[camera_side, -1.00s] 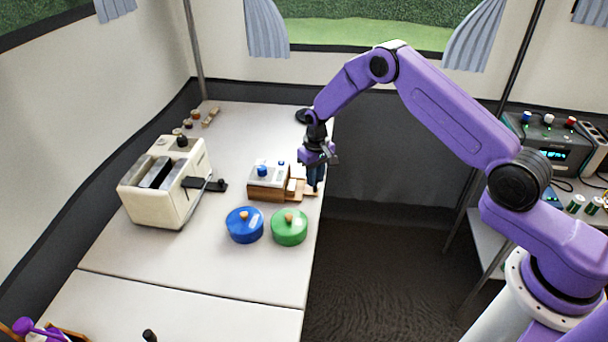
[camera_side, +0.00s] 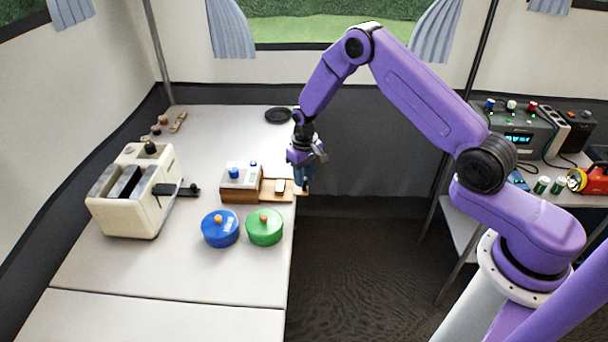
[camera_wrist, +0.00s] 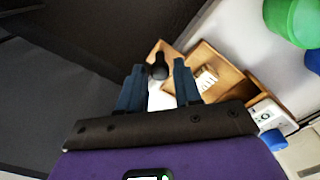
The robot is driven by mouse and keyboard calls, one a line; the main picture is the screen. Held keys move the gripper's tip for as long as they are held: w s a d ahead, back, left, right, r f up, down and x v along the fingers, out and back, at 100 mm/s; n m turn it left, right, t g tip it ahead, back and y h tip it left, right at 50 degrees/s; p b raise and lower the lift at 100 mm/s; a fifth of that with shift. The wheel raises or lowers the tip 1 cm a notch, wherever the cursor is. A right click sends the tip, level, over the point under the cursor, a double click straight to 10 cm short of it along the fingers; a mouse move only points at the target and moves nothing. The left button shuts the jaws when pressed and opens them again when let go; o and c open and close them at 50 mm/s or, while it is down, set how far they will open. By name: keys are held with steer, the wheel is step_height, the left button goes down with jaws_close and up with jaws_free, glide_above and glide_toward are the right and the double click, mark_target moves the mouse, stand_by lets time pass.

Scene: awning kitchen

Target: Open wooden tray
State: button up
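The wooden tray (camera_side: 270,196) is a drawer standing out to the right from a wooden box (camera_side: 234,195) with a pale top. A small pale item (camera_side: 280,187) lies in the tray. The tray also shows in the wrist view (camera_wrist: 228,74), with the pale ribbed item (camera_wrist: 206,79) in it. A dark knob (camera_wrist: 158,68) is at the tray's outer end. My gripper (camera_side: 305,183) is at that end, by the table edge. In the wrist view my gripper (camera_wrist: 159,66) has its blue fingers apart, one on each side of the knob, with narrow gaps visible.
A blue lidded pot (camera_side: 220,230) and a green lidded pot (camera_side: 264,228) stand in front of the box. A cream toaster (camera_side: 136,200) is at the left. A black disc (camera_side: 278,115) lies at the back. The floor right of the table is clear.

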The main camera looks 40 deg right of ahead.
step_height(320, 180, up, 17)
steer(key=shift+r, duration=0.2)
stand_by(0.5)
